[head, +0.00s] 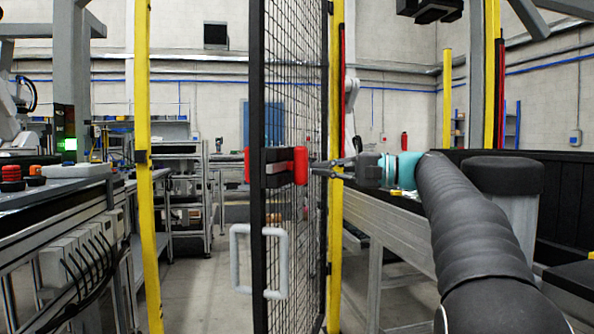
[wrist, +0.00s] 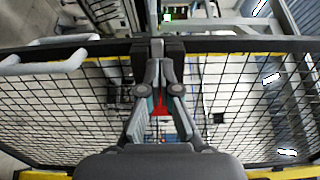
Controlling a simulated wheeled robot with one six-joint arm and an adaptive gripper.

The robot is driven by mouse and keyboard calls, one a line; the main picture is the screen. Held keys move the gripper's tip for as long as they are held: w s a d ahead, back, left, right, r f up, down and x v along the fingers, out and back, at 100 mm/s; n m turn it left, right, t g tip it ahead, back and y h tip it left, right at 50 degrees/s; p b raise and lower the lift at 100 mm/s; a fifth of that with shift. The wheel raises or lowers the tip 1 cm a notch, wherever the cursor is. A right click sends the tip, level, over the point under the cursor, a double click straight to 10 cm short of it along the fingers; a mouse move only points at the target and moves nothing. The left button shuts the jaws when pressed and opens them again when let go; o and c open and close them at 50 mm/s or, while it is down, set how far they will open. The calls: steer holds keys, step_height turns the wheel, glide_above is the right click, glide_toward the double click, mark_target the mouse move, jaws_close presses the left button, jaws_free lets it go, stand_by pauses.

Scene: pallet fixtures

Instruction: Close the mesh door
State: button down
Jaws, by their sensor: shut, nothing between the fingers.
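The mesh door (head: 297,90) has a black frame and stands open in the head view, seen nearly edge-on. Its far side is by the right yellow post (head: 336,240). Its near edge carries a black latch block with red ends (head: 248,165) and a light grey pull handle (head: 240,262). My gripper (head: 318,168) is shut and empty, on the right side of the door at latch height. In the wrist view its fingers (wrist: 158,68) reach toward the door's frame edge (wrist: 245,45), close to the latch block; whether they touch cannot be told. The mesh (wrist: 70,110) spreads behind them.
The left yellow post (head: 146,200) stands apart from the door, with an open gap between. A bench with wiring and red buttons (head: 12,175) is at left. A metal-framed table (head: 385,220) lies right of the door, under my arm. A shelf cart (head: 178,190) is beyond the gap.

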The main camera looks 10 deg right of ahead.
mark_target(281, 167)
steer(key=x, duration=0.9)
steer(key=shift+a, duration=0.25)
steer(key=shift+w+a, duration=0.1)
steer(key=shift+w, duration=0.05)
